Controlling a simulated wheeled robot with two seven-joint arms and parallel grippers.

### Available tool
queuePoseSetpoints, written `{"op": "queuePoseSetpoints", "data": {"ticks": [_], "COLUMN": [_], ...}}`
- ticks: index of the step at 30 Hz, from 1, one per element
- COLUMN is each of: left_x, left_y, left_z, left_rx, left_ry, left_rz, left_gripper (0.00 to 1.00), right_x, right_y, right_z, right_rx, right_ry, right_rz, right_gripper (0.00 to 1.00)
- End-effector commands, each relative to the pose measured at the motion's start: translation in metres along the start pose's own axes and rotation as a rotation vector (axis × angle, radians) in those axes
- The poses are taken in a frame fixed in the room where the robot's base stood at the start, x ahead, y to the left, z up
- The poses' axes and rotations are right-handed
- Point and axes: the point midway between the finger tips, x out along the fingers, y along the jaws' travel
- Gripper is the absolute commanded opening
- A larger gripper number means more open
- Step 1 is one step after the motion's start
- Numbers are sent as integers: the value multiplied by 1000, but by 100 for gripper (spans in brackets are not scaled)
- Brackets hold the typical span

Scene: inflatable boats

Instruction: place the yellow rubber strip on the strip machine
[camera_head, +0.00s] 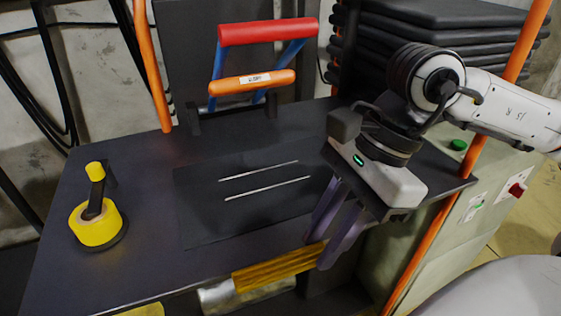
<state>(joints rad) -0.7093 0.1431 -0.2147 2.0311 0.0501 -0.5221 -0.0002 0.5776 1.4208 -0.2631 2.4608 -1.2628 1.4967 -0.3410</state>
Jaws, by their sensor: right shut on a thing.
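The yellow rubber strip (278,269) is a flat, ribbed band at the front edge of the dark machine table. My right gripper (322,250) comes in from the right, pointing down, and is shut on the strip's right end. The strip extends left from the fingers, slightly tilted in the picture. The strip machine (130,250) has a dark flat top with a darker plate (255,215) bearing two parallel light lines. The strip is in front of this plate, apart from the lines. My left gripper is not in view.
A yellow roll (97,226) stands on a holder at the left of the table. A red and orange handled frame (267,32) stands at the back. Orange posts (150,65) rise beside it. Black stacked pads (440,35) are behind my right arm. Green and red buttons (516,190) sit at the right.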

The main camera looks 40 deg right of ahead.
Motion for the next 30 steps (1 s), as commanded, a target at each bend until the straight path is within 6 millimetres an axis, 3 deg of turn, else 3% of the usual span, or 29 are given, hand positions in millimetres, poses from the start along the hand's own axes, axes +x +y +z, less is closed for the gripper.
{"op": "queuePoseSetpoints", "data": {"ticks": [3,12,19,26,30], "left_x": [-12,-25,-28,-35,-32], "left_y": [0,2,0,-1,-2], "left_z": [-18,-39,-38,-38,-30], "left_rx": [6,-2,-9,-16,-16], "left_ry": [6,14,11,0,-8], "left_rz": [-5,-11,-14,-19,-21], "left_gripper": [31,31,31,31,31], "right_x": [-6,-3,-1,-1,7], "right_y": [-26,-90,-112,-145,-144], "right_z": [5,4,3,3,-2], "right_rx": [3,1,0,1,-2], "right_ry": [-10,-8,-7,-7,-4], "right_rz": [4,0,-2,-1,-1], "right_gripper": [0,0,0,0,0]}}
